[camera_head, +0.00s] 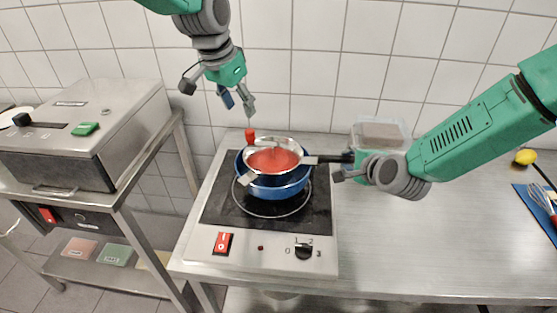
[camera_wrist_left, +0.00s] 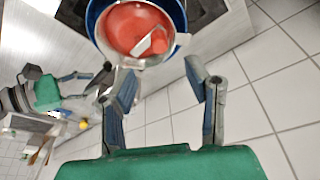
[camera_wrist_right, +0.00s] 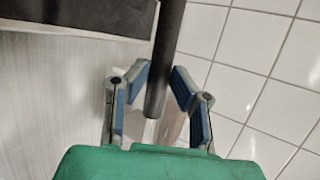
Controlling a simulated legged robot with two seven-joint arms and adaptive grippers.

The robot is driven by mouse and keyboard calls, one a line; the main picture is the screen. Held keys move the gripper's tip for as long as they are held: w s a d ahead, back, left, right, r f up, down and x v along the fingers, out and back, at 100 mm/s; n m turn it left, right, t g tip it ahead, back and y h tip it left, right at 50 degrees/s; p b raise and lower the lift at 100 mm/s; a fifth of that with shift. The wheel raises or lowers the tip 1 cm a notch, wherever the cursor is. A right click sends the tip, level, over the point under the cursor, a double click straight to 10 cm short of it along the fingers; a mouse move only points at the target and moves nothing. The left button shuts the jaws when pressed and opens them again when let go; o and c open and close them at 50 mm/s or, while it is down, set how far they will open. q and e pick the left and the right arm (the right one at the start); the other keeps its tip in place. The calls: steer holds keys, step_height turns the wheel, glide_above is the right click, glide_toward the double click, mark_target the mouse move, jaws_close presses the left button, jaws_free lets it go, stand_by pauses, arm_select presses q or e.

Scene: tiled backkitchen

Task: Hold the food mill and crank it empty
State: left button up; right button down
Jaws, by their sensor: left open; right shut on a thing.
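The food mill (camera_head: 297,150) is a metal bowl holding red food (camera_head: 272,160), and it sits on a blue pot (camera_head: 272,187) on the hob. Its red crank knob (camera_head: 250,135) stands at the back left of the rim. The mill also shows in the left wrist view (camera_wrist_left: 104,42). My right gripper (camera_head: 343,166) is shut on the mill's dark handle (camera_head: 328,158), which runs between its fingers in the right wrist view (camera_wrist_right: 166,45). My left gripper (camera_head: 238,103) is open and empty, above and behind the knob, apart from it.
The hob (camera_head: 225,205) has a red switch (camera_head: 222,243) and a dial (camera_head: 304,252). A clear container (camera_head: 380,132) stands behind my right gripper. A steel appliance (camera_head: 75,140) stands left. A whisk (camera_head: 541,198) lies on a blue mat at right. The steel counter (camera_head: 420,240) is clear in front.

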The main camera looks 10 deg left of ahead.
mark_target(249, 130)
arm_select(q)
steer(key=shift+x, duration=3.95)
steer(key=shift+d, duration=0.1)
jaws_close()
steer(key=shift+r, duration=0.1)
